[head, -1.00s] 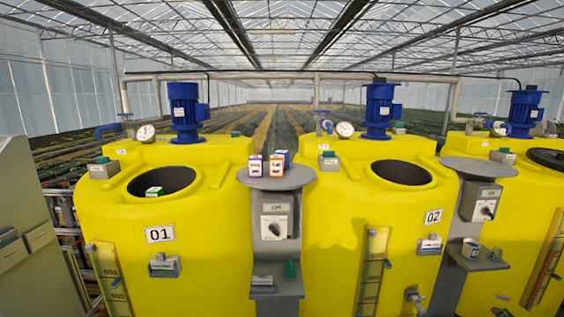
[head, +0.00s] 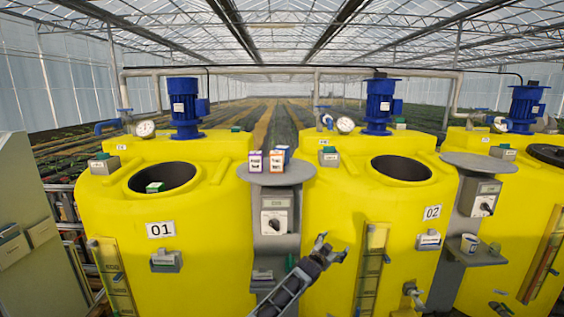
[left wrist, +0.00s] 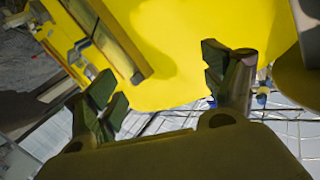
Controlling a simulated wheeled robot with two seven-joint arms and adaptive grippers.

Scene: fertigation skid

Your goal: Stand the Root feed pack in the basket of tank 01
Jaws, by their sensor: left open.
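Tank 01 (head: 215,215) is yellow, with a number plate and an open round mouth at left. A green-and-white box (head: 155,187) shows inside its mouth; the basket itself is not clear. On the round grey shelf (head: 262,177) between the tanks stand a purple-and-white pack (head: 256,161), an orange-and-white pack (head: 277,161) and a blue pack (head: 285,150) partly hidden behind. Their labels are too small to tell which is Root feed. My left gripper (head: 331,248) is open and empty, below and right of the shelf, before tank 02. Its spread fingers show in the left wrist view (left wrist: 165,88).
Tank 02 (head: 325,200) stands right of the shelf, with an open mouth and a sight gauge (head: 371,260). A control post with a dial (head: 273,222) carries the shelf. Blue motors (head: 184,105) rise behind the mouths.

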